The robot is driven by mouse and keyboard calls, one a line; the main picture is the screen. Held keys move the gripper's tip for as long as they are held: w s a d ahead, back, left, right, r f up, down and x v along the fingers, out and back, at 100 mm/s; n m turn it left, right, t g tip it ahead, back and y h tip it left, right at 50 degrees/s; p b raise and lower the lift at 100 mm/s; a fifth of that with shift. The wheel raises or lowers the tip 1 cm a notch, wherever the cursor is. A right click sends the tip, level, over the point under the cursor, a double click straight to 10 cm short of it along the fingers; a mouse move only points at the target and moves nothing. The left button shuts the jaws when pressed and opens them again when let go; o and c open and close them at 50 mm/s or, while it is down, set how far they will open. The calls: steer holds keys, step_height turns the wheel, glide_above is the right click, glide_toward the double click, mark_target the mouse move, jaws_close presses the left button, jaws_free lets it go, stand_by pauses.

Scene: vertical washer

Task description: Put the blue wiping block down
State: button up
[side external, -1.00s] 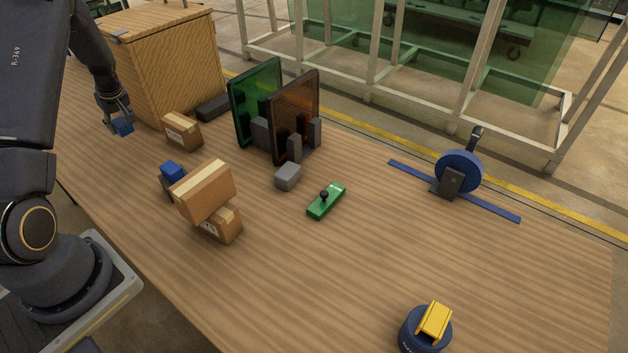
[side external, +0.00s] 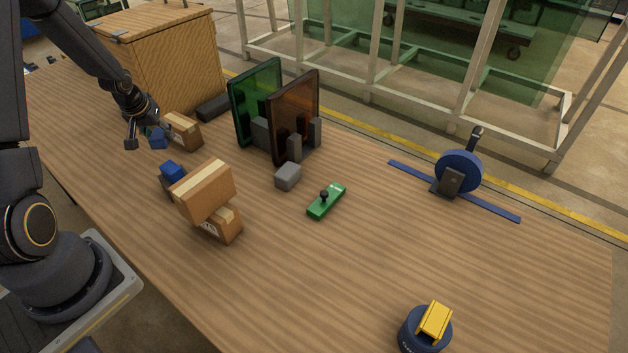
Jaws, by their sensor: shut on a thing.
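The blue wiping block (side external: 157,139) is in my gripper (side external: 148,137), at the left of the side external view. My gripper is shut on the block and hides part of it. The block is just left of a small cardboard box (side external: 184,132). It seems to be at or a little above the table; I cannot tell whether it touches the wood. A second blue block (side external: 172,171) sits on a dark base nearer the camera.
Two stacked cardboard boxes (side external: 205,192) stand close by in front. A wooden cabinet (side external: 170,65) is behind. Green (side external: 256,95) and amber (side external: 295,110) panels stand to the right, with a grey block (side external: 288,176) and green plate (side external: 326,202). Bare table (side external: 110,165) lies left.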

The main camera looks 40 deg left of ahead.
steer(key=w+d+m+t+h, duration=0.1)
steer(key=w+d+m+h, duration=0.1)
steer(key=w+d+m, duration=0.5)
steer(key=m, duration=0.1)
glide_above(240, 170)
steer(key=s, duration=0.1)
steer(key=shift+h, duration=0.4)
steer(key=f, duration=0.5)
steer(key=shift+s+d, duration=0.2)
steer(key=shift+a+f, duration=0.1)
steer(key=shift+f, duration=2.1)
steer(key=shift+f, duration=0.1)
steer(key=o, duration=1.1)
